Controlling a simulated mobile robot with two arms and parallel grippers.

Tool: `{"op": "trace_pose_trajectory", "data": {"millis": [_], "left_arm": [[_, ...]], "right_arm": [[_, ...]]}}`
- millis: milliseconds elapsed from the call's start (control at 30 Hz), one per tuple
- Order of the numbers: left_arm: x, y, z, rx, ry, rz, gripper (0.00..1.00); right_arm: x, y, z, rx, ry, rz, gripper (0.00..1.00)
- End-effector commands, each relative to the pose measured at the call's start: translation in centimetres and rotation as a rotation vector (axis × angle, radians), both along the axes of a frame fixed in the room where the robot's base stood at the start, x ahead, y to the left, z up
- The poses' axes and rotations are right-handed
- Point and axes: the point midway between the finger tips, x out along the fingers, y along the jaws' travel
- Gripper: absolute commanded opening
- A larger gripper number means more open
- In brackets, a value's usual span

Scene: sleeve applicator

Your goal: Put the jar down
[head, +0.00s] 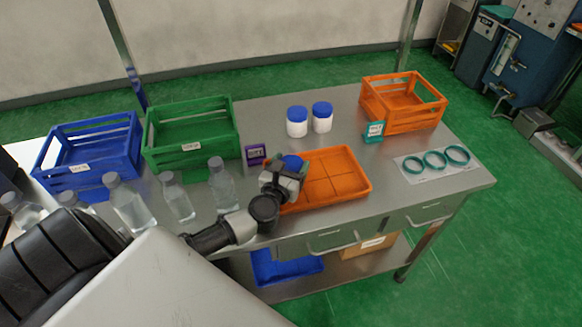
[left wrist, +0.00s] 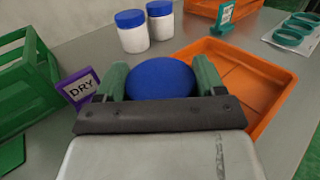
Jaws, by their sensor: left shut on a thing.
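A jar with a blue lid (left wrist: 160,79) is between the fingers of my left gripper (left wrist: 158,84). In the head view its blue lid (head: 292,162) shows above my left gripper (head: 284,178), which is shut on it. The jar's body is mostly hidden by the gripper, so I cannot tell whether its base touches anything. It is at the left edge of the orange tray (head: 345,167), whose visible compartments are empty. My right gripper is not in view.
Two white jars with blue lids (head: 297,122) (head: 322,117) stand behind the tray. A purple "DRY" sign (head: 256,154) stands left of the held jar. Clear bottles (head: 222,185), a green crate (head: 192,160), a blue crate (head: 90,178) and an orange crate (head: 372,107) surround it. Teal rings (head: 435,160) lie right.

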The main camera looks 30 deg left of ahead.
Motion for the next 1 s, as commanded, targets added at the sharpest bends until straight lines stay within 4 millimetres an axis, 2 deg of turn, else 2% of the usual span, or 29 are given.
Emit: {"op": "trace_pose_trajectory", "data": {"millis": [400,433,567,933,1000], "left_arm": [[0.02,-0.02,-0.63,0.000,-0.003,0.001,0.34],[0.00,-0.02,-0.52,0.000,-0.002,0.000,0.74],[0.00,-0.01,-0.50,0.000,-0.002,0.000,0.94],[-0.03,-0.01,0.06,0.001,-0.002,0.000,0.95],[-0.92,-0.22,-0.40,0.000,0.001,-0.001,0.95]], "right_arm": [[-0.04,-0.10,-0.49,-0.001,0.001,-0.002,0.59],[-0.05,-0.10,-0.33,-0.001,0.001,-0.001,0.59],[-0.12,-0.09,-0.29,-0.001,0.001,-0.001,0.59],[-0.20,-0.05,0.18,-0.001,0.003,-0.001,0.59],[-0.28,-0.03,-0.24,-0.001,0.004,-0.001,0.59]]}}
